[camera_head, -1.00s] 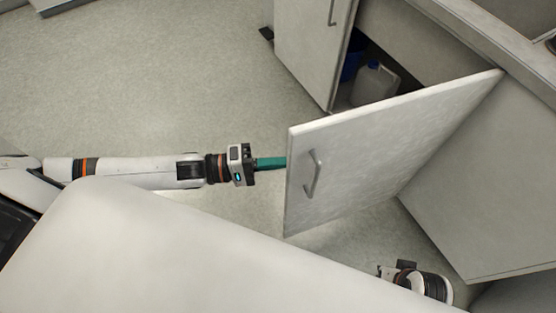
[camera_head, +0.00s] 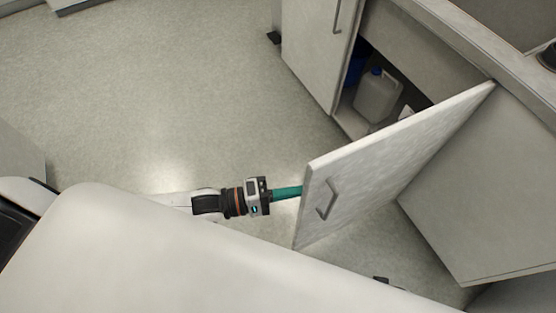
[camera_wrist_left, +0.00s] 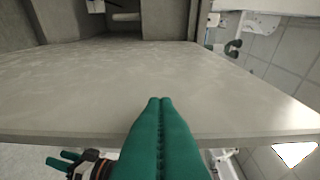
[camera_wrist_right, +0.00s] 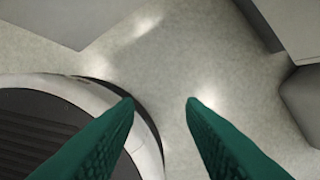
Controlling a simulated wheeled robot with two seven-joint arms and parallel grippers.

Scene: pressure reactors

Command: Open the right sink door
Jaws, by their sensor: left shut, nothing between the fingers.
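The right sink door (camera_head: 385,165) stands swung wide out from the cabinet, with its grey handle (camera_head: 327,199) on the face turned to the front right. My left gripper (camera_head: 298,191) is shut and empty, its green fingers at the door's free edge on the inner side; whether they touch it I cannot tell. In the left wrist view the shut fingers (camera_wrist_left: 160,103) lie in front of the door's inner face (camera_wrist_left: 110,85). My right gripper (camera_wrist_right: 162,102) is open and empty over the floor in the right wrist view; only a bit of that arm shows in the head view.
The left sink door (camera_head: 318,60) is shut or nearly so. Inside the cabinet stand a grey jug (camera_head: 378,97) with a blue cap and a blue object (camera_head: 355,66). A cabinet side panel (camera_head: 470,190) is at the right. The floor (camera_head: 160,100) at left is clear.

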